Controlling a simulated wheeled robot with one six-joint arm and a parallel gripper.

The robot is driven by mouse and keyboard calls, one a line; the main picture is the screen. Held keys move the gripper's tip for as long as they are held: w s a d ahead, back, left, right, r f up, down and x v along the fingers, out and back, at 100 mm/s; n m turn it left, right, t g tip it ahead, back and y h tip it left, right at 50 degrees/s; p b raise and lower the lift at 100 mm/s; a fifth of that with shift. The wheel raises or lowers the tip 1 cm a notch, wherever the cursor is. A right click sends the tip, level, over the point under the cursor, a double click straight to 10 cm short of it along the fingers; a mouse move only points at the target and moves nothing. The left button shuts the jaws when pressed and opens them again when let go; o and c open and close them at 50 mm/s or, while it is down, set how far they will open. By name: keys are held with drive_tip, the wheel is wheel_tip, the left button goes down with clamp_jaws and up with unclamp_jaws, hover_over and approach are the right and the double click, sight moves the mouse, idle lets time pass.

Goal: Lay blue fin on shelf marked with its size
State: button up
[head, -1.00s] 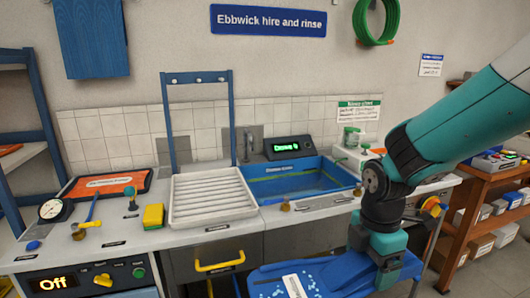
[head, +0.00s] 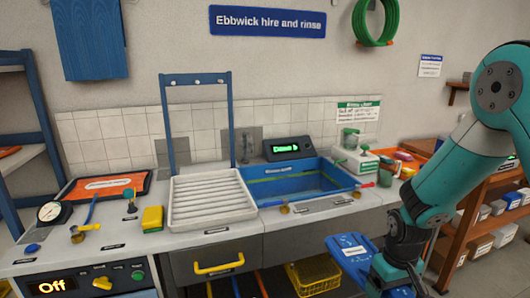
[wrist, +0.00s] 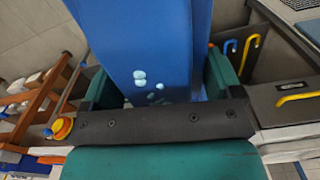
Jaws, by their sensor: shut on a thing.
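The blue fin (head: 343,243) hangs low in front of the counter in the head view, with a white label and pale spots on it. My gripper (head: 390,278) is shut on it at the lower right. In the wrist view the fin (wrist: 150,40) fills the middle between my gripper's (wrist: 160,90) green fingers, with pale wet-looking drops on its face. A blue shelf rack (head: 22,150) stands at the far left, and a wooden shelf unit (head: 470,225) with several boxes stands at the right, partly behind my arm. I cannot read size marks on either.
The counter holds a white ribbed drainer (head: 212,198), a blue basin (head: 300,182), a yellow sponge (head: 153,217) and a gauge (head: 50,212). A yellow crate (head: 315,272) sits under the counter. A yellow handle (head: 218,264) sticks out from the counter front.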

drive_tip(key=shift+s+d+f+m, duration=0.1)
drive_tip(key=shift+d+f+m, duration=0.35)
drive_tip(key=shift+f+m, duration=0.45)
drive_tip(key=s+f, duration=0.3)
drive_tip(key=f, duration=0.1)
drive_tip(key=shift+s+f+m, duration=0.3)
drive_tip(key=shift+s+f, duration=0.1)
drive_tip(key=shift+f, duration=0.1)
